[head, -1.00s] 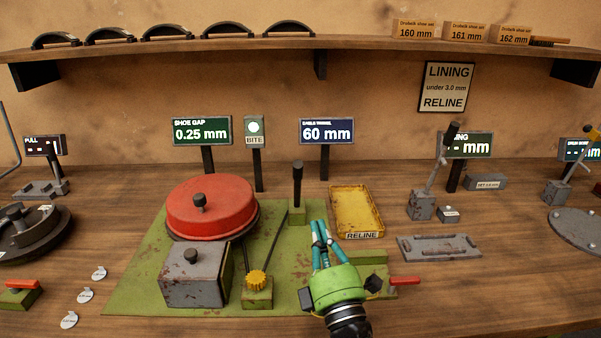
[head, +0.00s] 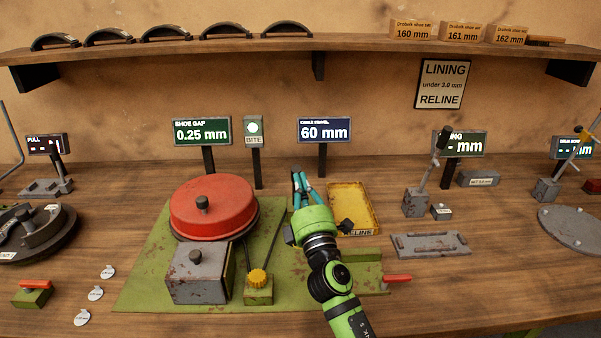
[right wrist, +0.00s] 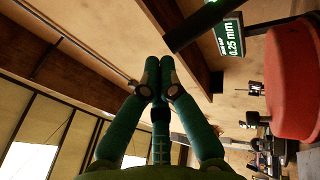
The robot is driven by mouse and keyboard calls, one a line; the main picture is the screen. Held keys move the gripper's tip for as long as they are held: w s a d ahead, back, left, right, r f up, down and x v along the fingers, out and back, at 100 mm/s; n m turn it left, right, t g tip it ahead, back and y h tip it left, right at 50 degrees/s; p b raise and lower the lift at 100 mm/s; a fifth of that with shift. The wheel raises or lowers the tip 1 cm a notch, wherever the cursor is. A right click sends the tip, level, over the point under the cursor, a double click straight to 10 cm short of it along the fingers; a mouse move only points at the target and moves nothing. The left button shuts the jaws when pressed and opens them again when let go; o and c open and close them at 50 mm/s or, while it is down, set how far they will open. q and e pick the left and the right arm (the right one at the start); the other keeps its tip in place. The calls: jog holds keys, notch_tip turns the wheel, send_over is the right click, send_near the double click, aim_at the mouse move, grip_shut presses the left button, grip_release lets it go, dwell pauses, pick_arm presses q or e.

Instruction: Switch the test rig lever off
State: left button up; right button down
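A green rig base plate (head: 150,285) carries a red drum (head: 212,205), a grey box (head: 198,276) and a yellow knob (head: 258,278). A red handle (head: 397,278) sticks out at its right edge. The rig's upright black lever is not visible in the head view now; my right gripper (head: 299,182) covers its place. In the right wrist view a dark bar (right wrist: 200,25) lies beyond the fingertips; I cannot tell whether it is that lever. My right gripper's fingertips (right wrist: 160,70) meet, with nothing seen between them. My left gripper is not in view.
A yellow RELINE tray (head: 372,205) is right of my gripper. A grey tray (head: 430,245) and a grey lever stand (head: 416,203) are further right. Displays (head: 202,131) stand behind. Another red handle (head: 36,284) is at left. The front right table is clear.

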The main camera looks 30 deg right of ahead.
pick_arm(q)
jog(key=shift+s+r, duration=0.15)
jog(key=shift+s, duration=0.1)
pick_arm(e)
jog(key=shift+w+d+r, duration=0.15)
jog(key=shift+w+d, duration=0.05)
jog(key=shift+w, duration=0.3)
jog(key=shift+r, duration=0.1)
